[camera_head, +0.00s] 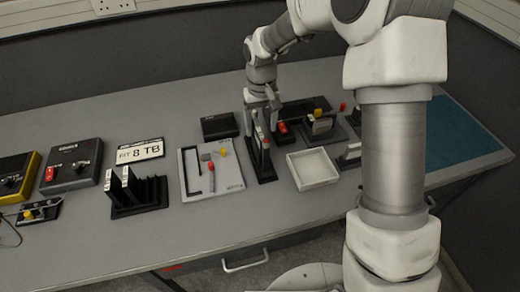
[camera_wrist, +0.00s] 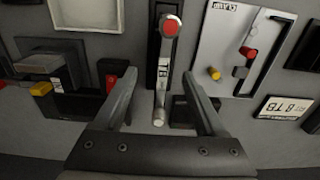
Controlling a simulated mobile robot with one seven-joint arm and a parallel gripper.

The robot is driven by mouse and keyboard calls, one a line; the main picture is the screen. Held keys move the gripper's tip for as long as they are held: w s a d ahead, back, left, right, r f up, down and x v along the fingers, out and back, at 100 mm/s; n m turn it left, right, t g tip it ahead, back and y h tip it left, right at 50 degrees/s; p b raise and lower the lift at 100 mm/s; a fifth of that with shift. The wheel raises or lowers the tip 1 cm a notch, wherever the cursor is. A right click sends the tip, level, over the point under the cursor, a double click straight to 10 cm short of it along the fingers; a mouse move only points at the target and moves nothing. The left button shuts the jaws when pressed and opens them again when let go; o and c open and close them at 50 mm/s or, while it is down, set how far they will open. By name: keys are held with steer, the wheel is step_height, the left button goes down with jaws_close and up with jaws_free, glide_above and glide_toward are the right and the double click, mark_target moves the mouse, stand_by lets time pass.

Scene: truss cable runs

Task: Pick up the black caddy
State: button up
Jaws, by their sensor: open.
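A narrow upright caddy with a pale, labelled front edge and a red end stands in a slim black holder (camera_head: 267,176), below my gripper (camera_head: 262,115). In the wrist view this caddy (camera_wrist: 162,72) lies between the two fingers of my gripper (camera_wrist: 160,80), which are open with a gap on each side. I cannot tell how deep the fingers reach or see the colour of its sides well. More upright caddies, dark with pale edges (camera_head: 131,186), stand in a black rack (camera_head: 140,210) at left.
A white tray (camera_head: 312,169) sits right of the holder. A pale board (camera_head: 228,179) with small tools lies left. A red-fronted block (camera_head: 283,131) and a dark block with yellow and red parts (camera_head: 321,124) stand close right. A sign (camera_head: 140,152) lies farther left. The front table strip is clear.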

mark_target(262, 159)
step_height(262, 159, down, 8)
steer(key=shift+s+a+f+b, duration=0.1)
steer(key=shift+a+b, duration=0.05)
steer(key=shift+b, duration=0.15)
jaws_close()
stand_by(0.4)
